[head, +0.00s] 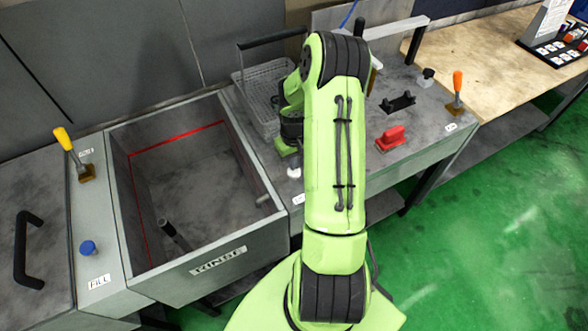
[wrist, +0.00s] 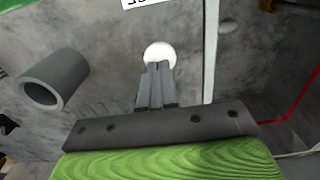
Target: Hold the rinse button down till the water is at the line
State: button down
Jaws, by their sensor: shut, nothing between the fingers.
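The open tank (head: 262,190) labelled RINSE has a red line (head: 180,138) around its inner walls. I see no clear water surface in it. A white round button (head: 294,170) is on the panel right of the tank, beside a small label (head: 299,198) I cannot read. In the wrist view the white button (wrist: 160,52) is right at the tips of my gripper (wrist: 159,66). The fingers are shut and empty, overlapping the button's lower edge; I cannot tell whether they press it. A blue button (head: 88,247) labelled FILL is on the left panel.
Yellow-handled (head: 65,142) and orange-handled (head: 457,84) levers stand on the panels. A wire basket (head: 262,90) is behind my arm. A grey pipe (wrist: 55,80) shows in the wrist view.

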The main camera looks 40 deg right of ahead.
aim_at(294, 175)
jog(key=shift+f, duration=0.1)
dwell(0.3)
jog(key=shift+f+b, duration=1.15)
jog(key=shift+f, duration=0.05)
dwell(6.4)
